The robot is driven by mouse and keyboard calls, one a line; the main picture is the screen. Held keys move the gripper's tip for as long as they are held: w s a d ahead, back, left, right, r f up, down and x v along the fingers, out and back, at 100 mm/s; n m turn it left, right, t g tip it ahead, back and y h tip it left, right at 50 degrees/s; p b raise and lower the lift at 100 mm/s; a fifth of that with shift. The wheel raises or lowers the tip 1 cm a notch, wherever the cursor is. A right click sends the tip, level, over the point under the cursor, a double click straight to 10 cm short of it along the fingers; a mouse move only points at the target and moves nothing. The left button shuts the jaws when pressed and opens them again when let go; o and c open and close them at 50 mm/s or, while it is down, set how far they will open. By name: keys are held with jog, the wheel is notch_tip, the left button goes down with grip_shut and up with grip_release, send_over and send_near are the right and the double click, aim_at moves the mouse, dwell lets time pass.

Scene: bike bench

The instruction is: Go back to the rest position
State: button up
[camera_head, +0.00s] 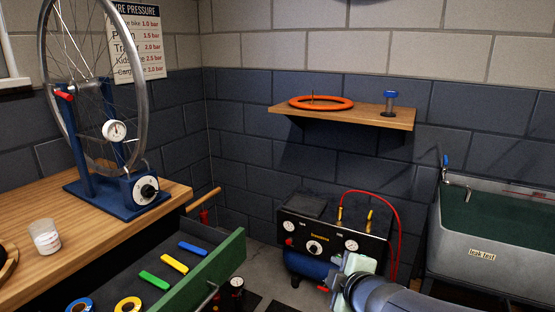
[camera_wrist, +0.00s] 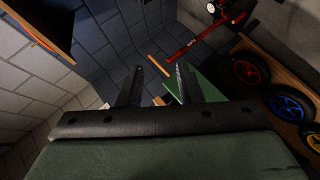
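My gripper (camera_wrist: 159,78) shows in the wrist view with its two dark fingers spread apart. Nothing is held between them. Beyond the fingers lie the floor, dark block walls and a corner of the green drawer. In the head view my arm comes in at the bottom right, in front of the compressor (camera_head: 314,246). Its grey link and pale wrist part show there, but the fingers are hard to make out. The gripper appears clear of the bench, the drawer and the sink.
The open green drawer (camera_head: 221,262) juts out at the left, holding tyre levers and tape rolls. The wooden bench (camera_head: 90,232) carries a wheel stand (camera_head: 88,187) and a jar (camera_head: 45,237). A wall shelf (camera_head: 370,114) and a sink (camera_head: 485,248) stand right.

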jog(key=s+d+r+m+g+h+p, duration=0.4)
jog(key=s+d+r+m+p, duration=0.1)
jog(key=m+p, duration=0.15)
jog(key=s+a+r+m+g+p, duration=0.1)
jog(key=s+r+m+g+p, duration=0.1)
jog(key=s, duration=0.5)
jog(key=s+a+r+m+g+y+p, duration=0.1)
jog(key=s+a+m+g+p, duration=0.1)
jog(key=s+m+g+p, duration=0.3)
jog(key=shift+s+a+r+m+g+y, duration=0.2)
jog(key=shift+s+r+m+g+y, duration=0.15)
jog(key=shift+s+m, duration=0.6)
